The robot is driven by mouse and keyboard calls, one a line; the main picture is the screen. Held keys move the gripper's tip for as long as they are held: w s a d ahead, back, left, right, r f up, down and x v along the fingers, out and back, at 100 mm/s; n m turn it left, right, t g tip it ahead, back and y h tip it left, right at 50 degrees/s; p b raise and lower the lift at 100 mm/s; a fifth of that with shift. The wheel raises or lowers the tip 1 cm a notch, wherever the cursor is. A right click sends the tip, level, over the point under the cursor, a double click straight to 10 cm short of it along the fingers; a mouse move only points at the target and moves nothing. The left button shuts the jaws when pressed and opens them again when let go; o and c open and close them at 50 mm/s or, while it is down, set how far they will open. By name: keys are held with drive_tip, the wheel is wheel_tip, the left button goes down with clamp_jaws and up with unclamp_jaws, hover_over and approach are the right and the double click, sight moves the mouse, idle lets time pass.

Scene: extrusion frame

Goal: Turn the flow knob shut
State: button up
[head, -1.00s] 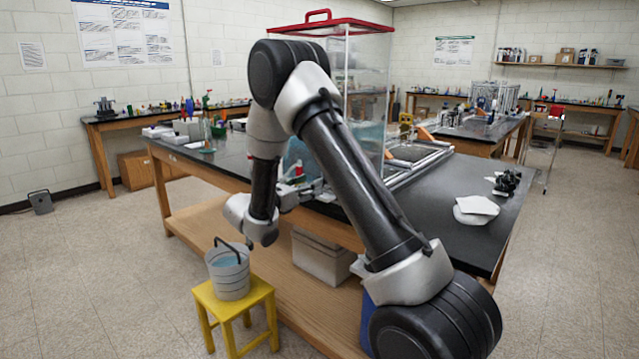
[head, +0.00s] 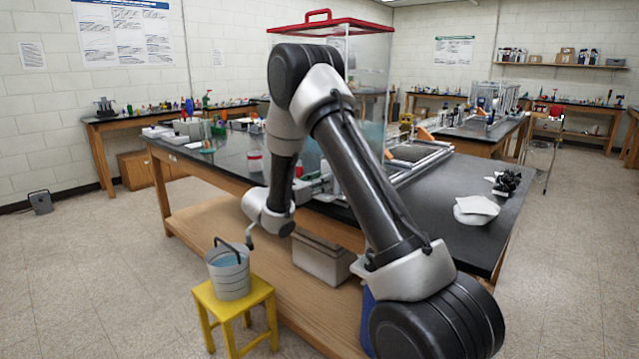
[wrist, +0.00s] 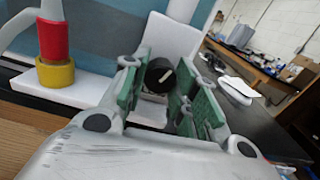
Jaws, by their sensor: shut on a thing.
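The flow knob (wrist: 160,74) is a round black knob with a white pointer line, seen in the wrist view in front of a white upright plate. The line is tilted. My gripper (wrist: 159,80) has green pads on both sides of the knob and is shut on it. The knob's lower part is partly hidden by the gripper. In the head view the knob and fingertips are hidden behind my arm.
A red and yellow fitting (wrist: 55,50) stands left of the knob on a white base. A clear tank with a red lid (head: 318,27) stands on the black bench. A bucket (head: 230,280) of water sits on a yellow stool (head: 236,302) below.

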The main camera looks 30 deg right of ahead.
drive_tip(key=shift+m, duration=0.4)
drive_tip(key=m, duration=1.2)
drive_tip(key=shift+f+m, duration=0.1)
drive_tip(key=shift+m, duration=0.3)
idle(0.3)
drive_tip(key=o, duration=1)
drive_tip(key=shift+a, duration=0.1)
drive_tip(key=v, duration=1.2)
